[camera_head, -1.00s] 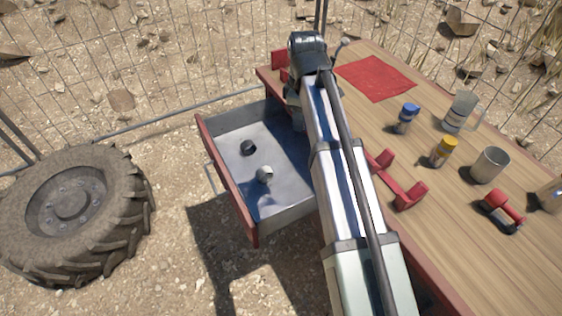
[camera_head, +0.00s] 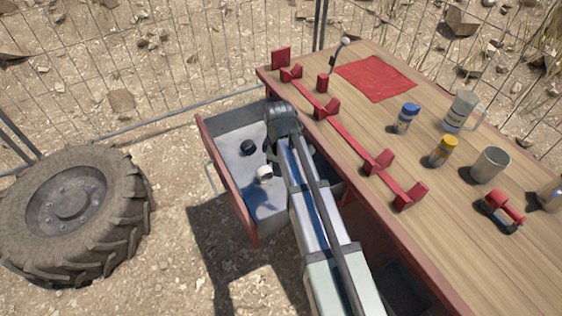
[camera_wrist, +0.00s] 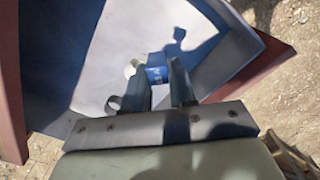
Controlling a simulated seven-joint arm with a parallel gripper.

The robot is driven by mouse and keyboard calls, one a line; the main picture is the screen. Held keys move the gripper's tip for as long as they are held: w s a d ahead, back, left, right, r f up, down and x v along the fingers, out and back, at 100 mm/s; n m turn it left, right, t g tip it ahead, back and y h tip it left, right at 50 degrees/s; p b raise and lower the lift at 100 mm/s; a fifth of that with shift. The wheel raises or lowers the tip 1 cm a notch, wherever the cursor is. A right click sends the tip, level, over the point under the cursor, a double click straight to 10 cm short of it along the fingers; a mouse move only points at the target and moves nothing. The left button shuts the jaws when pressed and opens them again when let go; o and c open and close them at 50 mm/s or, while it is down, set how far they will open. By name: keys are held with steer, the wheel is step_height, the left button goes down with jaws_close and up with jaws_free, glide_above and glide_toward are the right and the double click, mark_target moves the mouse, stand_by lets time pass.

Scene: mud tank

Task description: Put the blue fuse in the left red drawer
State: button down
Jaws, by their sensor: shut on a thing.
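The red-fronted drawer (camera_head: 228,180) stands open at the left end of the workbench, with a grey metal inside. My gripper is over this drawer; in the head view my own wrist covers its fingers. In the wrist view my gripper (camera_wrist: 160,78) points down into the drawer and is shut on the blue fuse (camera_wrist: 156,73), a small blue cylinder between the fingers. The head view does not show the fuse. How high it is above the drawer floor I cannot tell.
A dark round piece (camera_head: 247,147) and a pale one (camera_head: 264,173) lie in the drawer. On the bench (camera_head: 450,215) are a red rack (camera_head: 345,135), a red cloth (camera_head: 376,79), blue-lidded (camera_head: 405,119) and yellow-lidded jars (camera_head: 442,152) and cups. A big tyre (camera_head: 75,215) lies left.

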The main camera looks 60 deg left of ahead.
mark_target(280, 200)
step_height(280, 200, down, 16)
steer(key=shift+r, duration=0.1)
stand_by(0.7)
steer(key=c, duration=0.9)
jaws_free()
step_height(280, 200, up, 12)
stand_by(0.3)
